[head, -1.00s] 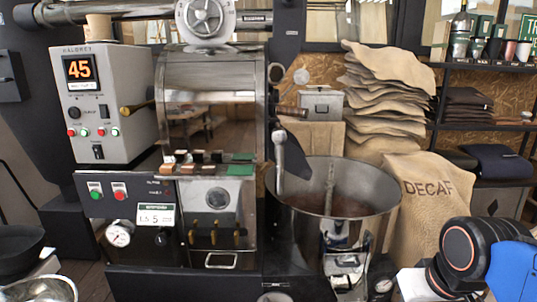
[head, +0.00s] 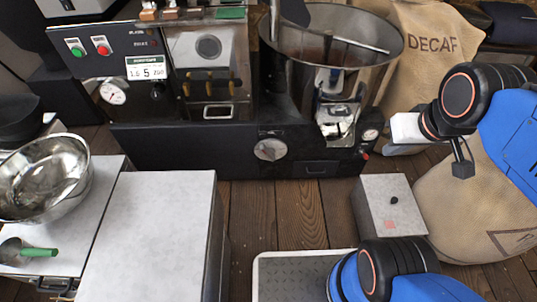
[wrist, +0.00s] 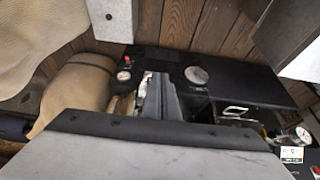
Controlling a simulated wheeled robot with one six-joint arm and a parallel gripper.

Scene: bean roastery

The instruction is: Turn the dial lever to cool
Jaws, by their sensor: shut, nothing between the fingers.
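The round pale dial (head: 269,149) sits on the front of the roaster's low black base, left of the cooling bin's chute. It also shows in the wrist view (wrist: 196,75), small and with its marks too small to read. I cannot tell a lever's position on it. My gripper (wrist: 158,88) shows in the wrist view as dark narrow fingers, shut and empty, pointing toward the roaster's base. The dial is to the right of the fingers there, apart from them. In the head view my arm is at the right, its hand well right of the dial.
A smaller gauge (head: 370,134) is right of the chute. A grey box (head: 389,210) stands on the floor below my arm. A pale-topped cabinet (head: 150,235) and a metal bowl (head: 45,178) are at left. Bare wood floor lies before the dial. A DECAF sack (head: 430,42) stands behind.

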